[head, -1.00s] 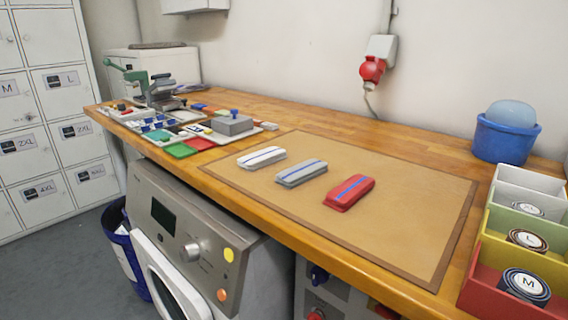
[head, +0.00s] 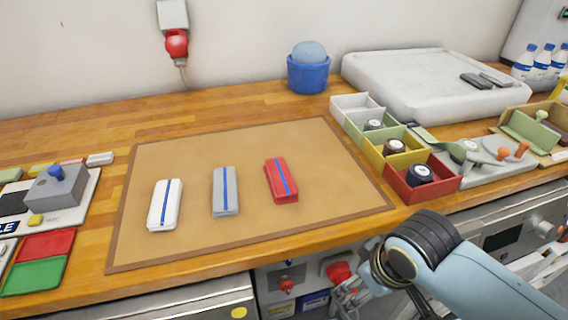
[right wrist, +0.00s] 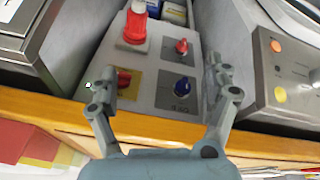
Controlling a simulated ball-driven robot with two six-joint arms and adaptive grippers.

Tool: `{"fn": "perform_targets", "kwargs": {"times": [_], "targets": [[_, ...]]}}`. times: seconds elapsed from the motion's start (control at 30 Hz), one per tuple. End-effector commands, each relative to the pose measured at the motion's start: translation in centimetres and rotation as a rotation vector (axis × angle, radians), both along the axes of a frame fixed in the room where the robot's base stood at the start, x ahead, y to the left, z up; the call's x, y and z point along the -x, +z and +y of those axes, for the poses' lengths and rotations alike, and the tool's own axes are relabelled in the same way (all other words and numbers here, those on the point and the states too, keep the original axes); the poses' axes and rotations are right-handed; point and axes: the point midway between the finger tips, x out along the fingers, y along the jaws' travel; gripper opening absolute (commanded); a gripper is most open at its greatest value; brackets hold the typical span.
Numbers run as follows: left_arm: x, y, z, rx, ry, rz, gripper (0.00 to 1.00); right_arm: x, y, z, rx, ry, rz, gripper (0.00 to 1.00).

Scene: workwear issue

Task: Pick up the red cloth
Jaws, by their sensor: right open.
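The red cloth (head: 281,181), folded with a blue stripe, lies on the right part of the brown mat (head: 330,157) on the wooden worktop. A grey cloth (head: 224,192) and a white cloth (head: 165,205), each with a blue stripe, lie to its left. My right gripper (head: 352,293) is below the worktop's front edge, apart from the red cloth, partly cut by the lower picture edge. In the right wrist view it is open and empty (right wrist: 161,92), with a control panel behind its fingers. My left gripper is not in view.
Coloured bins (head: 437,185) with rolls stand right of the mat. A blue bucket (head: 308,75) and a white tray (head: 425,85) are at the back. A panel (head: 300,285) with red knobs sits below the worktop edge. The mat is clear around the cloths.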

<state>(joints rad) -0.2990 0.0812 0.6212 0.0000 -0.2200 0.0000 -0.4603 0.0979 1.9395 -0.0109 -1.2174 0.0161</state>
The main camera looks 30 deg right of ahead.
Motion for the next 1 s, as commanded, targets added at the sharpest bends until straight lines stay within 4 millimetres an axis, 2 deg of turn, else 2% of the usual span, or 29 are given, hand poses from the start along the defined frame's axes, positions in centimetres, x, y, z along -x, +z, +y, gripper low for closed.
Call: {"fn": "perform_targets", "kwargs": {"times": [0.03, 0.07, 0.27, 0.4, 0.53, 0.6, 0.73, 1.0], "targets": [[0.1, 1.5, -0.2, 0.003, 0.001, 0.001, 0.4, -1.8, 3.6, 0.3, -0.002, -0.015, -0.027, 0.83], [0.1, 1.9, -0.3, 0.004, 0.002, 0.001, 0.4, -3.0, 4.8, 0.5, -0.005, -0.031, -0.037, 0.83], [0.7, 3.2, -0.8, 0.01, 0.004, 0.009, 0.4, -9.7, 9.0, 1.3, -0.022, -0.13, -0.077, 0.83], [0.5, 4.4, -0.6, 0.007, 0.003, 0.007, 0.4, -14.8, 13.0, 2.2, -0.041, -0.2, -0.11, 0.83], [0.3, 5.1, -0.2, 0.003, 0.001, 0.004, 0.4, -19.4, 16.1, 3.3, -0.061, -0.26, -0.133, 0.83], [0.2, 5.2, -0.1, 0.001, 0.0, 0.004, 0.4, -21.4, 16.9, 3.8, -0.07, -0.283, -0.14, 0.83], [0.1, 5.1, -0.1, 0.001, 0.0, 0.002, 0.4, -23.5, 16.9, 4.3, -0.076, -0.302, -0.143, 0.83], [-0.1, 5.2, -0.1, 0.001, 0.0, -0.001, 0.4, -25.2, 13.0, 3.9, -0.076, -0.305, -0.143, 0.83]]}}
